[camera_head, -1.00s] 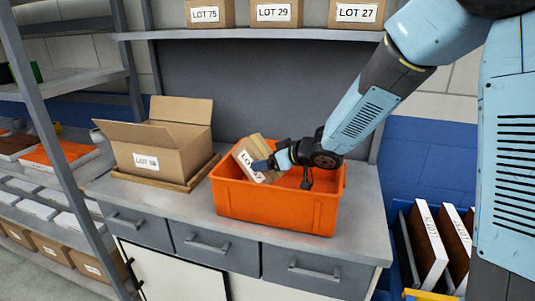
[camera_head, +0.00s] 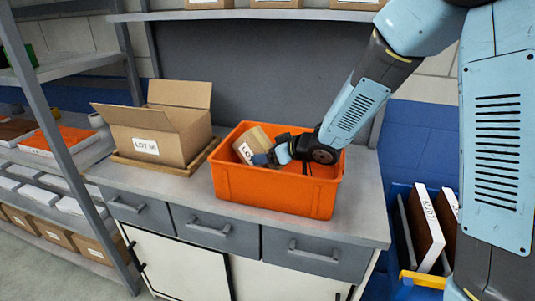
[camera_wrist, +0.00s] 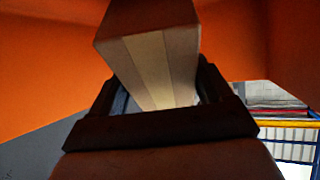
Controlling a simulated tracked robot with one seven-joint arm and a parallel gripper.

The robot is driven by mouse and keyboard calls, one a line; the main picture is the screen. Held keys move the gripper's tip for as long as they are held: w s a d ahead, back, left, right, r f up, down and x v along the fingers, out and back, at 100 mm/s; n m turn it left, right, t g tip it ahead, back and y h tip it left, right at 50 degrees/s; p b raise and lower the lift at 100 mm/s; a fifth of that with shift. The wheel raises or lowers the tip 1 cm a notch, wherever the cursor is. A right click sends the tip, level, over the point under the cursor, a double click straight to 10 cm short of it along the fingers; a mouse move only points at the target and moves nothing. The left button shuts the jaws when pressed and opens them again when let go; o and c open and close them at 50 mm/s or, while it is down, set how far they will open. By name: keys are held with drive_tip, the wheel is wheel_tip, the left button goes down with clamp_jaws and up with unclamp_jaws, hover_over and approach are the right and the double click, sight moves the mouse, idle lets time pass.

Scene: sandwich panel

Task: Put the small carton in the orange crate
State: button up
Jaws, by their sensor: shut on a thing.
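The small carton (camera_head: 252,146) is a brown box with a white label. It is tilted and sits partly below the rim of the orange crate (camera_head: 270,192), inside its left half. My gripper (camera_head: 266,159) reaches in from the right and is shut on the carton. In the wrist view the carton (camera_wrist: 155,55) is between the two fingers (camera_wrist: 160,100), with orange crate walls (camera_wrist: 45,60) around it. Whether the carton touches the crate floor is hidden by the front wall.
An open cardboard box (camera_head: 165,135) labelled LOT stands on a wooden board left of the crate. A shelf (camera_head: 240,16) with cartons runs above. A blue bin (camera_head: 402,225) with upright panels stands on the right. The counter front (camera_head: 200,187) is clear.

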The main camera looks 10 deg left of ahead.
drive_tip(key=o, duration=1.7)
drive_tip(key=s+d+r+m+t+h, duration=0.1)
drive_tip(key=d+r+m+t+h, duration=0.15)
drive_tip(key=d+r, duration=0.45)
drive_tip(key=d+r+m+t+h, duration=0.1)
drive_tip(key=d+r+m+h, duration=0.15)
drive_tip(key=d, duration=0.85)
drive_tip(key=s+d+r+m+t+h, duration=0.15)
drive_tip(key=d+r+h, duration=0.3)
drive_tip(key=d, duration=0.45)
drive_tip(key=s+d+r+m+g+h, duration=0.2)
drive_tip(key=s+d+r+m, duration=0.15)
drive_tip(key=s+d, duration=0.5)
drive_tip(key=s+d+m+g, duration=0.1)
drive_tip(key=s, duration=0.3)
drive_tip(key=s+g, duration=0.1)
drive_tip(key=s, duration=0.4)
drive_tip(key=s+d+f+m+g, duration=0.1)
drive_tip(key=s, duration=0.4)
drive_tip(key=shift+s+d+m+y, duration=0.15)
drive_tip(key=shift+d+m+y, duration=0.1)
drive_tip(key=shift+d+m, duration=0.1)
